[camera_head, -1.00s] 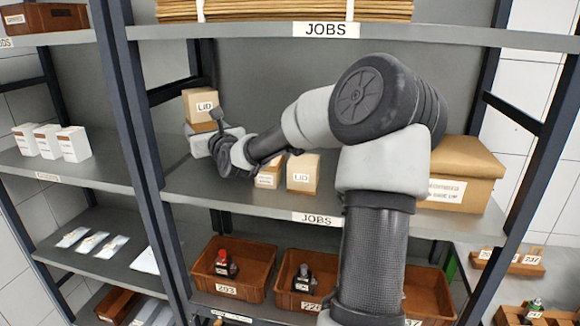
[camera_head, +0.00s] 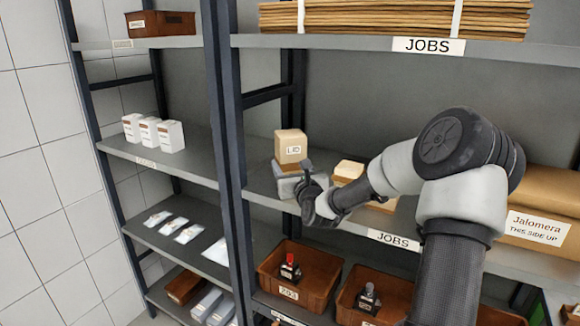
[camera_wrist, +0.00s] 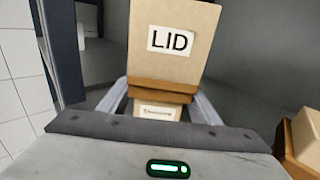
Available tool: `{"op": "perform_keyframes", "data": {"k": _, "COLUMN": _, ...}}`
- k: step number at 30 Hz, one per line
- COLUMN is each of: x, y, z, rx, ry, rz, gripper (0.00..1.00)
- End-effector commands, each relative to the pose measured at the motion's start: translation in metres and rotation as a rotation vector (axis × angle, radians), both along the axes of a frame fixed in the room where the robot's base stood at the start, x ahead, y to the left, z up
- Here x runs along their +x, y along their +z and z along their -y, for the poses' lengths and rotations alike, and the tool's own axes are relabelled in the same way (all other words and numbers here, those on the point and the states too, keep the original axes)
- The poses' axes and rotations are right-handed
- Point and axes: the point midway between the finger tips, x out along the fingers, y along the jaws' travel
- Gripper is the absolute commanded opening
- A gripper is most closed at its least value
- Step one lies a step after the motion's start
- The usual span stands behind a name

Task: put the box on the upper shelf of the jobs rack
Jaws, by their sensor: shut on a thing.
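The box (camera_head: 290,147) is tan with a white LID label, and it stands upright over my gripper (camera_head: 286,182) in the head view. In the wrist view the box (camera_wrist: 172,45) fills the upper middle, with a brown band and a smaller labelled part under it. My gripper (camera_wrist: 162,106) is shut on that lower part, one finger on each side. The jobs rack has a top shelf (camera_head: 340,42) and a shelf below it (camera_head: 262,190), both with JOBS labels. The held box shows between these two levels; its exact height over the lower one is unclear.
Tan boxes (camera_head: 348,170) stand right of my gripper, partly hidden by my arm. A large carton (camera_head: 540,225) is at the right. Flat cardboard (camera_head: 390,16) is stacked on the top shelf. A dark post (camera_head: 226,150) stands left of the box. Brown bins (camera_head: 300,300) are below.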

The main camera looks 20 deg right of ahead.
Motion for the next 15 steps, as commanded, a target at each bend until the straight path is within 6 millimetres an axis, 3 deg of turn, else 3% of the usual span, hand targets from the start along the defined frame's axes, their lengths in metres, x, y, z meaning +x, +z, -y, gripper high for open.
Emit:
{"op": "perform_keyframes", "data": {"k": 6, "x": 0.0004, "y": -0.0024, "z": 0.0002, "rx": 0.000, "ry": 0.000, "rz": 0.003, "gripper": 0.07}}
{"op": "perform_keyframes", "data": {"k": 7, "x": 0.0001, "y": -0.0028, "z": 0.0001, "rx": 0.000, "ry": 0.000, "rz": 0.000, "gripper": 0.61}}
{"op": "perform_keyframes", "data": {"k": 10, "x": 0.0001, "y": -0.0023, "z": 0.0001, "rx": 0.000, "ry": 0.000, "rz": 0.000, "gripper": 0.76}}
{"op": "perform_keyframes", "data": {"k": 15, "x": 0.0001, "y": -0.0021, "z": 0.0001, "rx": 0.000, "ry": 0.000, "rz": 0.000, "gripper": 0.76}}
